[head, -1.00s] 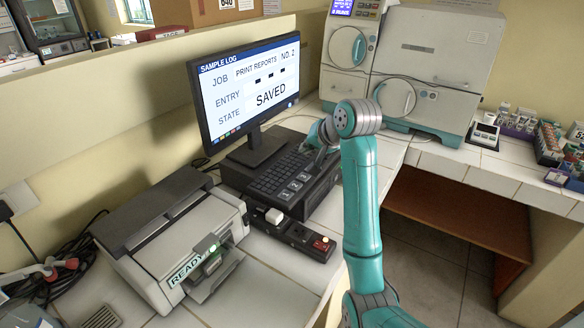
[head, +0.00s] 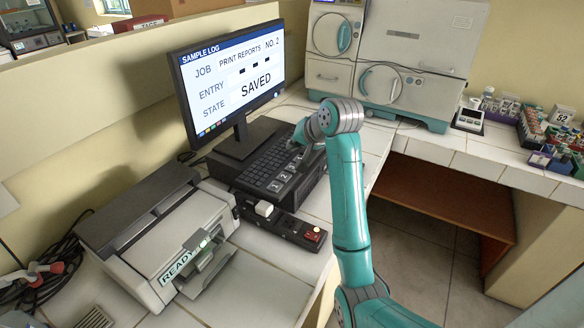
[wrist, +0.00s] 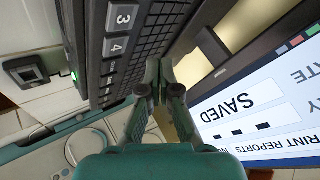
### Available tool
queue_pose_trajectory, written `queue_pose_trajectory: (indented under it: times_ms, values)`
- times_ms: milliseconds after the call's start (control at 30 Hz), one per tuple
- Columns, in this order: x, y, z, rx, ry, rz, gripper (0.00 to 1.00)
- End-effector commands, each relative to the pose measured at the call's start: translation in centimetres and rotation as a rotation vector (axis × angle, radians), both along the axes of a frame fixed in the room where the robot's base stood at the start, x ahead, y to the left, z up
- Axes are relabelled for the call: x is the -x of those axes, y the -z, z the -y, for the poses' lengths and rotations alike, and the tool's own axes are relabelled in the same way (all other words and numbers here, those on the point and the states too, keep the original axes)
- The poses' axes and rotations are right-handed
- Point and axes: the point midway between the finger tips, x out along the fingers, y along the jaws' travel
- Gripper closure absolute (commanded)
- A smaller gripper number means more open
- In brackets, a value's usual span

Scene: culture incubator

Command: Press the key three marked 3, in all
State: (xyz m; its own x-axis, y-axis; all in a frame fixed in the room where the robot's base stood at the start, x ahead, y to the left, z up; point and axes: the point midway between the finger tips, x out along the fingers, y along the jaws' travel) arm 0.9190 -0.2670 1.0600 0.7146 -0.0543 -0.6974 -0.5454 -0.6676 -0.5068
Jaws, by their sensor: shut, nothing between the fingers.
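The key marked 3 (wrist: 124,17) is a grey square key at the top of the wrist view, on the dark keyboard (head: 262,163). The key marked 4 (wrist: 116,46) is beside it. In the head view, keys 1 and 2 are readable near the keyboard's front end; I cannot clearly read 3 there. My gripper (wrist: 159,64) is shut and empty. Its fingertips are near the keyboard's far part, to the side of the numbered keys, and I cannot tell their height. In the head view, my arm partly hides the gripper. The monitor (head: 232,76) shows ENTRY with three dashes and STATE SAVED.
A printer (head: 158,238) marked READY, with a green light, stands front left. A dark strip with a white block and a red button (head: 313,234) lies before the keyboard. An incubator (head: 390,60) stands behind. Bare counter (head: 268,285) shows at the front.

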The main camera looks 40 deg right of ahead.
Motion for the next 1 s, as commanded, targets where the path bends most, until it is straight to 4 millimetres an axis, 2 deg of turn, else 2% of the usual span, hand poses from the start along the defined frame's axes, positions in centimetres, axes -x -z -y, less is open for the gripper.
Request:
queue_pose_trajectory:
  times_ms: [200,400,1000]
  values:
    - [0.0,2.7,0.0,-0.001,0.000,-0.001,1.00]
    - [0.0,4.1,0.0,0.000,0.000,0.001,1.00]
    - [0.0,4.6,0.0,0.001,0.001,0.001,1.00]
